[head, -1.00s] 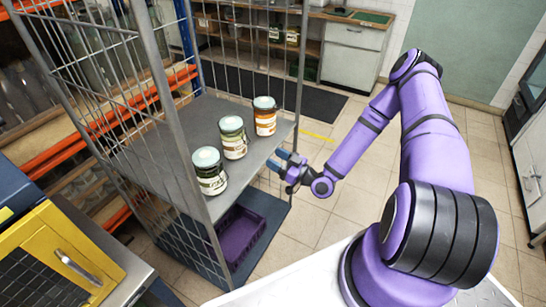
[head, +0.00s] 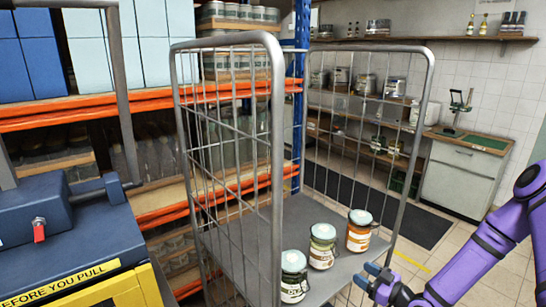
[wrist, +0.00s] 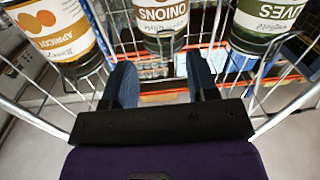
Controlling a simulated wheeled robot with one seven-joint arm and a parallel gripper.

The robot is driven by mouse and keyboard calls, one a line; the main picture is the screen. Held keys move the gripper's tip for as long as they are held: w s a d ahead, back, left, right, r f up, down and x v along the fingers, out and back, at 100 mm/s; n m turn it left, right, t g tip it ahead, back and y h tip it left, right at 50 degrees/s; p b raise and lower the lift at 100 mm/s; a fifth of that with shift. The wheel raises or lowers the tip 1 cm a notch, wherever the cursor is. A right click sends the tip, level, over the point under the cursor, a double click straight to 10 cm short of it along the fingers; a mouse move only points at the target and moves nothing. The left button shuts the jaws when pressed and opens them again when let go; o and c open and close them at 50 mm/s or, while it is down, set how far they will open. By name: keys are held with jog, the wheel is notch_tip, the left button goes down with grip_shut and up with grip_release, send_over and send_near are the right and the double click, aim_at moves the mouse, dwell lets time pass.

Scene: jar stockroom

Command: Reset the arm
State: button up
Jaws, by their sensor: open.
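My gripper (head: 376,282) is at the open front edge of the trolley shelf, beside the jars, with my purple arm reaching in from the right. In the wrist view the two blue fingers of my gripper (wrist: 166,85) are apart with nothing between them. Three jars with pale lids stand upright in a row: an orange apricot jar (head: 358,232), an onion jar (head: 322,247) and a green olive jar (head: 293,277). In the wrist view the apricot jar (wrist: 58,32), onion jar (wrist: 160,18) and olive jar (wrist: 262,22) appear upside down beyond the fingers.
The wire cage trolley (head: 278,150) surrounds the grey shelf (head: 265,232). Orange and blue racking (head: 150,104) stands behind it at left. A blue and yellow machine (head: 65,235) is at near left. A grey cabinet (head: 462,178) stands at back right, with tiled floor before it.

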jog(key=w+d+r+g+h, duration=0.1)
jog(key=d+r+g+h, duration=0.25)
jog(key=r, duration=0.55)
jog(key=w+d+r+g+h, duration=0.1)
jog(key=d+r+g+h, duration=0.1)
jog(key=r+h, duration=0.5)
jog(key=s+r+m+h, duration=0.15)
jog(key=s+r, duration=0.25)
jog(key=r, duration=0.5)
jog(key=s+r+m+h, duration=0.1)
jog(key=s+r+m, duration=0.1)
jog(key=s+r, duration=0.5)
jog(key=s+a+r+m+g, duration=0.1)
jog(key=s+r, duration=0.3)
jog(key=s, duration=0.3)
jog(key=s+a+r+m+g+y, duration=0.1)
jog(key=s+a+r+m, duration=0.1)
jog(key=s+r, duration=0.2)
jog(key=s+a+r+m+g, duration=0.1)
jog(key=s+r, duration=0.3)
jog(key=s, duration=0.6)
jog(key=shift+s+a+r+m+y, duration=0.3)
jog(key=shift+a+m, duration=0.45)
jog(key=shift+w, duration=0.15)
